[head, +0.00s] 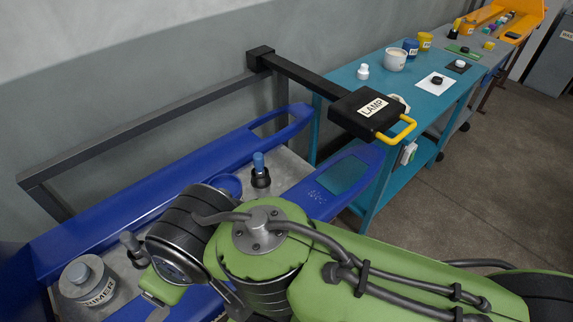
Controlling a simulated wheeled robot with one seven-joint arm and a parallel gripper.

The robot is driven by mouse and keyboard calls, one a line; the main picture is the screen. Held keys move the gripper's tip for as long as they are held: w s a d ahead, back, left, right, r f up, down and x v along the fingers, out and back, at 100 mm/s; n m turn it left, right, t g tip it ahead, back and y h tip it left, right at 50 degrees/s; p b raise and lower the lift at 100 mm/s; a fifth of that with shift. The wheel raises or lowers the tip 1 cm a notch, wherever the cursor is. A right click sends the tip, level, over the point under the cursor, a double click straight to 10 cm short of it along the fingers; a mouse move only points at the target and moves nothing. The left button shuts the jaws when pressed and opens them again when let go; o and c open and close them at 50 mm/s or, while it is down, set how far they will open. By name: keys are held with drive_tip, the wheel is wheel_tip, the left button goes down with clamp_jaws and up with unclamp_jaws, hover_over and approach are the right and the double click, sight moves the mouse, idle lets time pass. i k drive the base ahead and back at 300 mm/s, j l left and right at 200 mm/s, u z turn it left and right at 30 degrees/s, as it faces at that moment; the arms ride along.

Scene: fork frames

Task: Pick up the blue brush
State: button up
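What looks like the blue brush shows as a short upright blue handle (258,161). It stands in a small dark holder (260,181) on the grey surface between two blue side panels. Its lower end is hidden in the holder. My green and black arm reaches in from the lower right, and its wrist is in front of and to the left of this holder. My gripper (160,300) is at the lower left, mostly hidden by the wrist and cut by the picture's bottom edge. Its fingertips do not show clearly, and I see nothing held.
A jar labelled PRIMER (88,290) and a second dark-topped holder (131,245) stand by my wrist. A black LAMP box (368,112) on a bar overhangs the right side. A teal table (405,85) with pots is behind. Floor at right is clear.

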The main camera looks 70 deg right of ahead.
sight(259, 161)
drive_tip(key=z, duration=1.95)
